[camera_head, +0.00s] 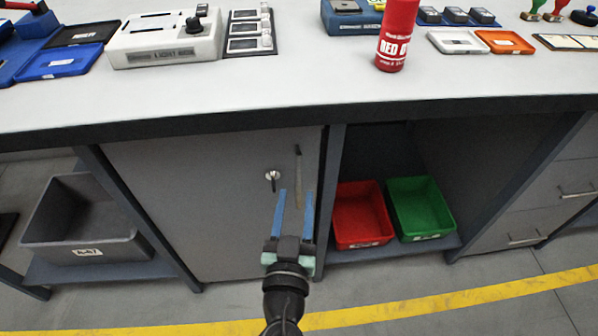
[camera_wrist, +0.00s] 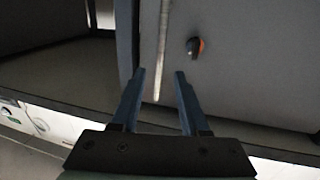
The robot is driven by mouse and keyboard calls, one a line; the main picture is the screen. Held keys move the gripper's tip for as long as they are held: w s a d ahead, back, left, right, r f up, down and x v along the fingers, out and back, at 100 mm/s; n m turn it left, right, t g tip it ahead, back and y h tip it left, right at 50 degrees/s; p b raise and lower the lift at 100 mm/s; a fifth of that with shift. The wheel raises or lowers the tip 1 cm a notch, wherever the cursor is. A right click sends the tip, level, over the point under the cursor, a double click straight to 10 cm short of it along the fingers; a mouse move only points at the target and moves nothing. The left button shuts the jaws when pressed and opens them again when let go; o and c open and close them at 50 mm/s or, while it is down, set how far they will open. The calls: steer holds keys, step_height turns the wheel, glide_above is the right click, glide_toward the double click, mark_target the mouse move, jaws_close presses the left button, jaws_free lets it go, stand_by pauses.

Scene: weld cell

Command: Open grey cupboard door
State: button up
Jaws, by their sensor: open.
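The grey cupboard door (camera_head: 190,200) is under the bench and looks shut. It has a vertical bar handle (camera_head: 298,172) near its right edge and a round lock or knob (camera_head: 272,175) left of the handle. My gripper (camera_head: 295,194) is in front of the door's right part, its two blue fingers apart and empty. In the wrist view the handle (camera_wrist: 163,50) runs down to between the open fingertips (camera_wrist: 160,75). I cannot tell how far the fingertips are from it in depth. The knob (camera_wrist: 195,46) shows to the right of the handle there, and the door (camera_wrist: 245,75) fills the right side.
Right of the door is an open shelf with a red bin (camera_head: 362,208) and a green bin (camera_head: 420,203). A grey bin (camera_head: 85,220) stands on a low shelf at left. The bench top (camera_head: 300,85) overhangs the door and holds a red can (camera_head: 396,35). Drawers are at far right.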

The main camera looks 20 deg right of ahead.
mark_target(299, 180)
steer(key=shift+p+x, duration=0.35)
steer(key=shift+x, duration=2.75)
jaws_close()
